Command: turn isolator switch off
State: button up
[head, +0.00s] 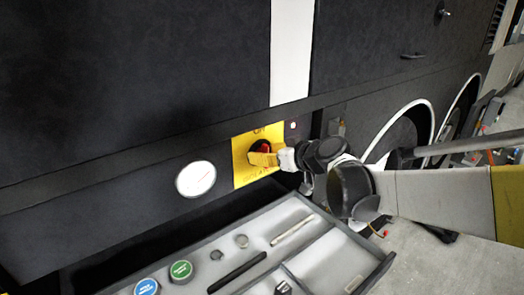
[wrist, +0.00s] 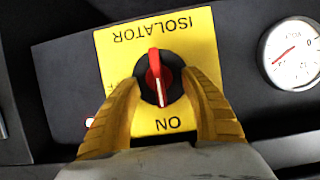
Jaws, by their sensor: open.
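The isolator switch is a red handle (wrist: 155,62) on a round black base, set on a yellow plate (wrist: 117,48). The plate reads ISOLATOR and ON, upside down in the wrist view. The handle lies roughly along the line between those two words. My gripper (wrist: 160,82) is open, its two yellow fingers on either side of the switch. I cannot tell whether they touch it. In the head view my gripper (head: 264,158) is in front of the yellow plate (head: 242,170) and hides part of the red handle (head: 263,147). Any OFF mark is hidden or unreadable.
A round white gauge (head: 196,179) is beside the plate on the dark coach side; a small red-white light (head: 293,126) is on its other side. Below, an open grey drawer (head: 325,262) juts out, holding round-capped items (head: 181,270) and tools. Concrete floor lies at right.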

grip_shut()
jog(key=shift+d, duration=0.1)
dwell(0.4)
jog(key=shift+w+d+f+m+g+y+b, duration=0.2)
jog(key=shift+m+y+b, duration=0.35)
jog(key=shift+m+y, duration=1.2)
jog(key=shift+d+f+m+g+y+b, duration=0.2)
jog(key=shift+m+y+b, duration=0.5)
jog(key=shift+m, duration=2)
jog(key=shift+w+f+m+g+y+b, duration=0.15)
jog(key=shift+m+g+y+b, duration=0.25)
jog(key=shift+m+y, duration=1.4)
jog(key=shift+m+h, duration=0.45)
jog(key=shift+m, duration=0.1)
